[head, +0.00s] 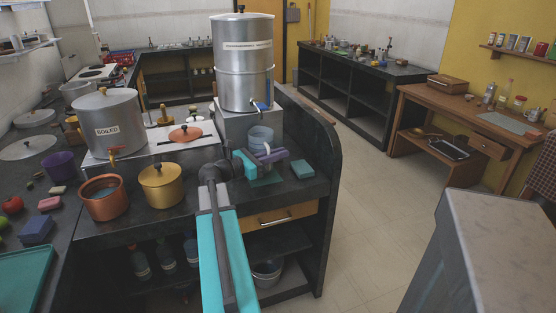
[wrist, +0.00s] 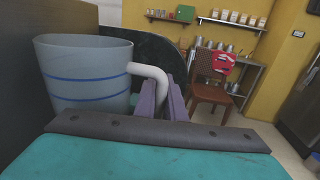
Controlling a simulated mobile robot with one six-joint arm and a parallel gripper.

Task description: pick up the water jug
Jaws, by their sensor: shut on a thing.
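The water jug (wrist: 85,85) is grey-blue with two blue stripes and a white handle (wrist: 150,73). It looks upright in the wrist view. In the head view the jug (head: 260,136) is below the tap of the tall steel canister (head: 243,62), partly behind my gripper (head: 272,155). In the wrist view my gripper's purple fingers (wrist: 164,100) are shut on the jug's handle. The jug's base is hidden, so I cannot tell whether it touches the counter.
A canister labelled boiled (head: 107,130), a copper pot (head: 104,198) and a brass pot (head: 161,186) stand to the left. A teal sponge (head: 302,169) lies on the counter right of my gripper. The counter's curved black end panel (head: 318,150) rises at the right. Tiled floor (head: 375,210) is clear beyond.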

